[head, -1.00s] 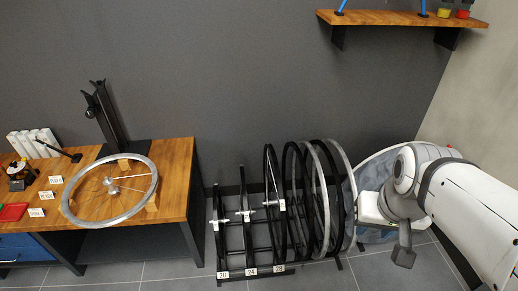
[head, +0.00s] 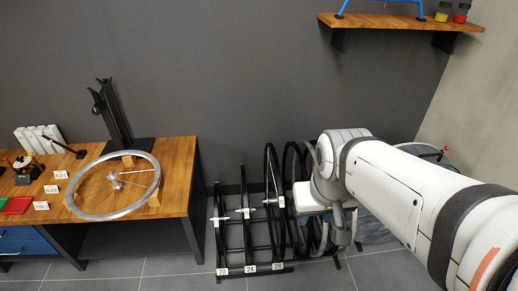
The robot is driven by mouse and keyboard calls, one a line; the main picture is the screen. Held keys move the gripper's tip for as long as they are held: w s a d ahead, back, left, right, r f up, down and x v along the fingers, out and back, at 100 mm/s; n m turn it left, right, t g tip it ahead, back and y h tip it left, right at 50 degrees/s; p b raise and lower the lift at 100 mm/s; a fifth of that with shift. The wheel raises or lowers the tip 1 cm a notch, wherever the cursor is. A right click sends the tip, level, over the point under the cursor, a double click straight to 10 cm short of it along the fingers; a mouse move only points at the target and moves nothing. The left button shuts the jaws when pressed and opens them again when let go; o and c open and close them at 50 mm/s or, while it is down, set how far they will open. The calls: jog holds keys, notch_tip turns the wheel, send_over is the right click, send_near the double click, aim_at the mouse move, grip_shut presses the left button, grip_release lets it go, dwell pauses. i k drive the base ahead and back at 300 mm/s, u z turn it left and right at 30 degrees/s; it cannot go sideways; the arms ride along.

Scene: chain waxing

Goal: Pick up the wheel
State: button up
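A silver wheel (head: 113,186) with a thin rim, a few spokes and a central hub lies nearly flat on wooden blocks on the workbench (head: 178,166) at the left. More wheels (head: 272,200) stand upright in a black floor rack (head: 250,268) in the middle; my arm covers part of those on the right. My gripper (head: 340,245) hangs in front of the right part of the rack, far from the bench wheel. Its fingers are small and partly merge with the wheels behind, so I cannot tell whether they are open or touching anything.
A black upright stand (head: 113,115) rises behind the bench wheel. White boxes, small label cards and a red tray (head: 17,205) are at the bench's left. A wooden shelf (head: 400,22) is on the wall. Clear floor lies between bench and rack.

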aim_at(280, 200)
jog(key=z, duration=0.05)
jog(key=i, duration=1)
jog(key=u, duration=0.05)
